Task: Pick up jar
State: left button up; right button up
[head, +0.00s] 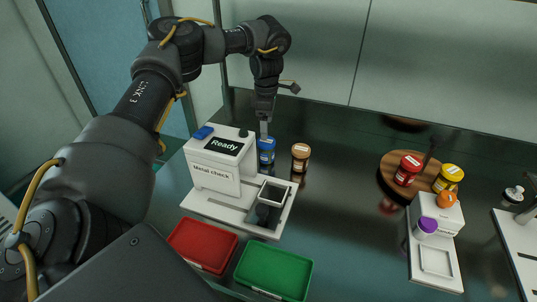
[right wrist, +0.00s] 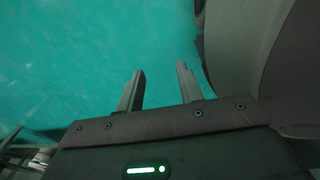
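In the head view, a jar with a blue lid (head: 266,144) stands upright on the dark counter beside the metal check machine. My left gripper (head: 264,129) points down right at this jar's lid. Its fingers are seen edge-on, so I cannot tell whether they are open or touching the lid. A jar with a brown lid (head: 300,157) stands just to the right. A red jar (head: 408,169) and a yellow jar (head: 448,177) are on a round wooden board, and a purple-lidded jar (head: 425,228) is nearer. In the right wrist view my right gripper (right wrist: 160,88) is open and empty.
The white metal check machine (head: 216,172) reads "Ready" and stands left of the jars. A red tray (head: 202,246) and a green tray (head: 273,270) lie in front. A white device (head: 437,262) is at right. The middle of the counter is clear.

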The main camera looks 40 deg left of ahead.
aim_at(267, 141)
pick_arm(q)
notch_tip(267, 141, down, 3)
jog(key=shift+s+r+b, duration=0.1)
jog(key=shift+r+b, duration=0.1)
jog(key=shift+b, duration=0.15)
notch_tip(267, 141, down, 2)
jog(key=shift+f, duration=0.15)
jog(key=shift+f+b, duration=0.3)
jog(key=shift+f, duration=0.05)
jog(key=shift+d+f, duration=0.1)
jog(key=shift+f, duration=0.25)
notch_tip(267, 141, down, 4)
jog(key=shift+f, duration=0.15)
jog(key=shift+d, duration=0.1)
pick_arm(e)
jog(key=shift+w+a+f, duration=0.2)
jog(key=shift+w+a, duration=0.15)
jog(key=shift+w, duration=0.15)
pick_arm(q)
jog(key=c, duration=0.9)
jog(key=shift+c, duration=1)
pick_arm(e)
jog(key=shift+w, duration=0.15)
